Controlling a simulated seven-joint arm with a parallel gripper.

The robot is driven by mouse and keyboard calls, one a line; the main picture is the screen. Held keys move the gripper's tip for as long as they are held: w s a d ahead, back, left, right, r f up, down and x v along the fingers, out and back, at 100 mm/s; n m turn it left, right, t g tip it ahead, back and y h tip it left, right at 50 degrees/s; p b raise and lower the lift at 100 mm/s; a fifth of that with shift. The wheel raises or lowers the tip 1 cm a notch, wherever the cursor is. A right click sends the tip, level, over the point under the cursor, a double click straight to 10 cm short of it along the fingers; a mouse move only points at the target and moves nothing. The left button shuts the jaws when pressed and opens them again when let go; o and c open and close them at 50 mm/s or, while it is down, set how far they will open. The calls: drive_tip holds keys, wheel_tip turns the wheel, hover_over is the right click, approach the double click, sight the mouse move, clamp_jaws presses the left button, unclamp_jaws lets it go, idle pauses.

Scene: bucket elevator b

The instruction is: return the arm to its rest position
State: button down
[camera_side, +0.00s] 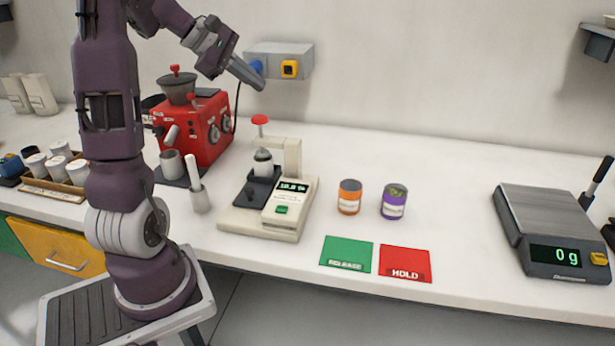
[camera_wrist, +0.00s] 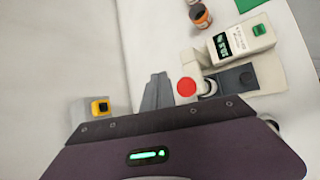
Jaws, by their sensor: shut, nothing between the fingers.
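My gripper (camera_side: 260,84) is shut and empty. In the side view it is raised above the bench, close to the wall box, with its tip pointing down to the right. The fingers seem to overlap the blue part of the wall box in that view; I cannot tell if they touch. In the wrist view my gripper (camera_wrist: 155,92) points toward the tester's red knob, which lies just right of the fingers. No object hangs from it.
The wall box (camera_side: 294,50) has a yellow switch. Below are a red grinder (camera_side: 207,134), a cream tester (camera_side: 252,221), an orange jar (camera_side: 349,200) and a purple jar (camera_side: 393,205). Green (camera_side: 346,252) and red (camera_side: 404,262) mats lie in front. A scale (camera_side: 549,215) stands right.

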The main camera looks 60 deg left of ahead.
drive_tip(key=s+d+m+g+h, duration=0.1)
drive_tip(key=s+d+m+g, duration=0.15)
drive_tip(key=d+m, duration=0.8)
drive_tip(key=s+d+m+g, duration=0.2)
drive_tip(key=s+d+m, duration=0.2)
drive_tip(key=d, duration=1.3)
drive_tip(key=s+d+f+m+y, duration=0.1)
drive_tip(key=s+d+m, duration=0.1)
drive_tip(key=s+m, duration=0.3)
drive_tip(key=s+d+f+m+t+y, duration=0.1)
drive_tip(key=s+d+f+m, duration=0.1)
drive_tip(key=s+m, duration=0.3)
drive_tip(key=shift+s+d+y, duration=0.15)
drive_tip(key=shift+d+y, duration=0.15)
drive_tip(key=shift+d, duration=0.05)
